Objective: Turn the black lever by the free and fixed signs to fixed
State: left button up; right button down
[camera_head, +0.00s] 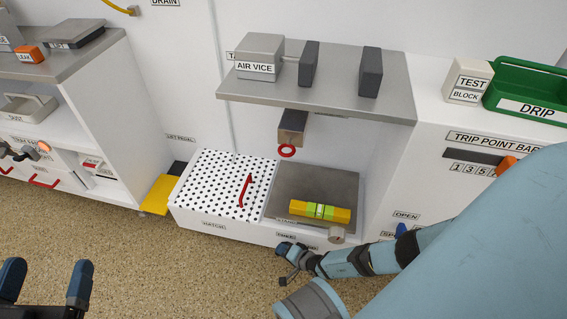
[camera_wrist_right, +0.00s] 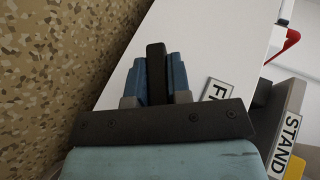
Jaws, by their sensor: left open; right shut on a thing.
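In the right wrist view, the black lever (camera_wrist_right: 156,70) stands between the two blue fingers of my right gripper (camera_wrist_right: 158,80), which is shut on it. A sign starting with F (camera_wrist_right: 215,90) is beside the fingers, its rest cut off from view. In the head view, my right gripper (camera_head: 288,262) is at the front face of the white bench, below the stand. The lever cannot be told apart from the gripper there, and its turn angle is unclear. My left gripper (camera_head: 46,285) is open and empty at the lower left, over the floor.
A dotted white plate (camera_head: 215,185) with a red handle (camera_head: 245,190) lies left of the grey stand plate (camera_head: 330,180). A yellow-green level (camera_head: 320,211) lies on that plate. A shelf with the air vice (camera_head: 260,55) is above. My right arm covers the lower right.

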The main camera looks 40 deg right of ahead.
jog(key=shift+m+t+y, duration=0.3)
jog(key=shift+t+y, duration=0.2)
jog(key=shift+t, duration=0.4)
jog(key=shift+d, duration=0.1)
jog(key=c, duration=1.1)
grip_release()
jog(key=shift+o, duration=0.2)
